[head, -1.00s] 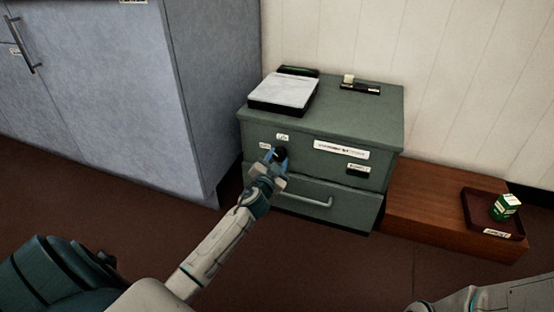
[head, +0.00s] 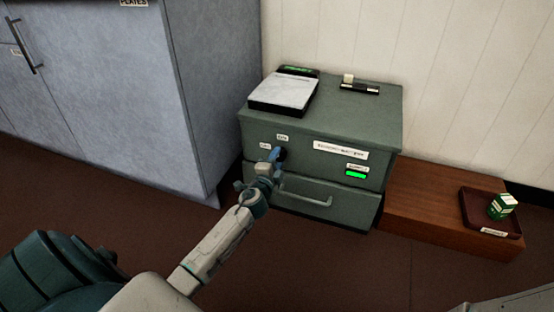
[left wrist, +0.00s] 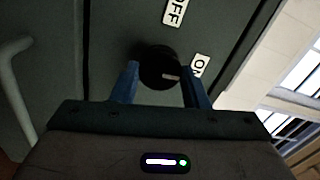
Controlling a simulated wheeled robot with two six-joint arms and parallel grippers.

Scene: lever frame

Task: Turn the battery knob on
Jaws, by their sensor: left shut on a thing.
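The battery knob (left wrist: 160,68) is a round black knob on the front of the green cabinet (head: 225,160). In the left wrist view its pale mark lies toward the ON label (left wrist: 200,65), away from the OFF label (left wrist: 174,12). My left gripper (left wrist: 160,88) is shut on the knob, one blue finger on each side. In the head view my left gripper (head: 273,160) hides most of the knob. A small display (head: 355,174) on the cabinet front glows green. My right gripper is out of view.
A scale (head: 284,93) with a lit green display stands on the cabinet. A drawer handle (head: 308,200) sits below the knob. A low wooden box (head: 425,205) on the right bears a dark tray with a small green carton (head: 502,207). A grey cupboard (head: 110,90) stands left.

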